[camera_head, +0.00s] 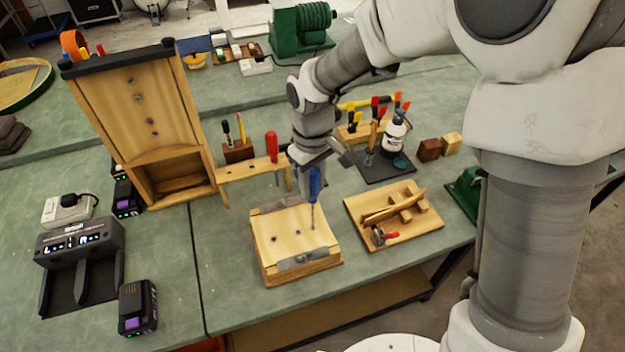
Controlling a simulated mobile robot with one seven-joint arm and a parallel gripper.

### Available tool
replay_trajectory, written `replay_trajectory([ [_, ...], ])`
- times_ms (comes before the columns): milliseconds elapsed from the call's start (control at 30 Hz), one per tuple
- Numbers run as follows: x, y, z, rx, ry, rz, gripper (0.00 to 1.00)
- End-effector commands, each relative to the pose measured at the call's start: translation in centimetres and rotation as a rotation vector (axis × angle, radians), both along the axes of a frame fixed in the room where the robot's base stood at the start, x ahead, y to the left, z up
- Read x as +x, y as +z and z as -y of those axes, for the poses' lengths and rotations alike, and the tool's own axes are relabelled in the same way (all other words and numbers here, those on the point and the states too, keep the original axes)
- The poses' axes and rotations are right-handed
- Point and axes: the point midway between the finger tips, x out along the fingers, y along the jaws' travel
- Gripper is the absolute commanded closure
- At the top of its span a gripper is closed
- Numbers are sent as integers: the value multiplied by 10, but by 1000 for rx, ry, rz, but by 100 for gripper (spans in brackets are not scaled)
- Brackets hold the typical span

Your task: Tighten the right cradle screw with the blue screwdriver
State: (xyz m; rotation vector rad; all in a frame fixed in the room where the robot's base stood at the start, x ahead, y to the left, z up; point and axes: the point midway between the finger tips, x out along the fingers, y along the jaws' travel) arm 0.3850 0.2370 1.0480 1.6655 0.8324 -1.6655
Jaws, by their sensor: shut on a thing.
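My gripper (316,163) is above the bench, shut on the handle of the blue screwdriver (314,184). The screwdriver hangs nearly upright, shaft down. I cannot tell whether the tip touches a screw there. Two small dark screw heads or holes (274,239) show on the block's top, left of the shaft. Part of the gripper's fingers is hard to make out against the wrist.
A wooden rack (240,172) holding a red screwdriver (272,146) stands behind the block. A wooden board (421,232) with a plane-like tool lies to the right. A charger (78,250) and a battery (138,307) are at the left.

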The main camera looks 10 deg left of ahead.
Motion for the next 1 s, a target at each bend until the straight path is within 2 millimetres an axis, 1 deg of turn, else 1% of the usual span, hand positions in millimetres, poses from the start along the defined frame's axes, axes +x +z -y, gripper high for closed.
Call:
replay_trajectory([
  [100,0,3,0,0,159,-3,100],
  [300,-1,3,0,1,412,-2,100],
  [567,-1,3,0,1,566,-1,100],
  [1000,-3,5,0,3,1221,-3,100],
])
